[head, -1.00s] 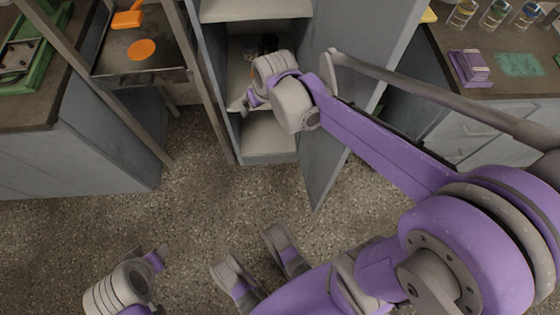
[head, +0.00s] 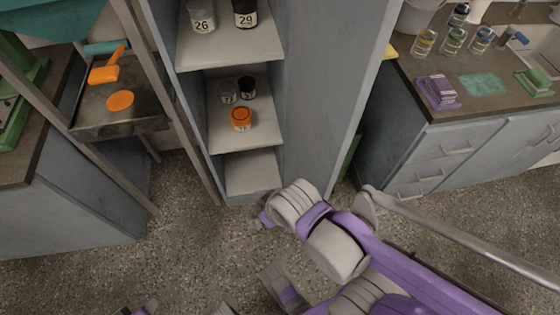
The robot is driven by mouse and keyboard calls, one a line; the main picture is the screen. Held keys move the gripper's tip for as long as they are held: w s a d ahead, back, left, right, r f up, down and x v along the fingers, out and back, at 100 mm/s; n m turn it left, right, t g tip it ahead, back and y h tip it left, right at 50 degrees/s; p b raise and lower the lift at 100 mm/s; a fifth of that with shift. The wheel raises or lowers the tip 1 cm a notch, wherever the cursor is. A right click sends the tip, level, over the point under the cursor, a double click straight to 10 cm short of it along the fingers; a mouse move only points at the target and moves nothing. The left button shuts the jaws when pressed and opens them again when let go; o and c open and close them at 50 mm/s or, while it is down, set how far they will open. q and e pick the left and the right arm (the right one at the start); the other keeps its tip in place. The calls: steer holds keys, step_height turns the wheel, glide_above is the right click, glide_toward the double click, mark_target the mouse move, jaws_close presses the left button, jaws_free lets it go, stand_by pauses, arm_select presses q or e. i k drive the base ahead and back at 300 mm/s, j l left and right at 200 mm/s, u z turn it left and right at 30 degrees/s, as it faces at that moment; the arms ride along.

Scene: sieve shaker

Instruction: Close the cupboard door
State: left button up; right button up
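The grey cupboard (head: 231,162) stands in the upper middle with its shelves exposed. Its door (head: 335,90) stands open on the right side, swung out toward me. Its lower part is partly behind my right arm. My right gripper (head: 258,222) is low in front of the cupboard, over the floor and to the left of the door. It is small and mostly behind its wrist, so its fingers are not clear. My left gripper (head: 145,308) barely shows at the bottom edge, away from the cupboard; its fingers are cut off.
The shelves hold jars, including an orange-lidded jar (head: 241,118). A metal rack with a tray (head: 137,113) stands close left of the cupboard. A counter (head: 445,104) with drawers, beakers and a purple item (head: 437,92) is on the right. Speckled floor (head: 195,240) is open in front.

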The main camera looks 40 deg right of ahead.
mark_target(337, 48)
steer(key=k+l+z, duration=0.3)
steer(key=k+l, duration=0.2)
steer(key=l, duration=0.2)
steer(key=l+z, duration=0.25)
steer(key=l, duration=0.45)
steer(key=k+l+u, duration=0.1)
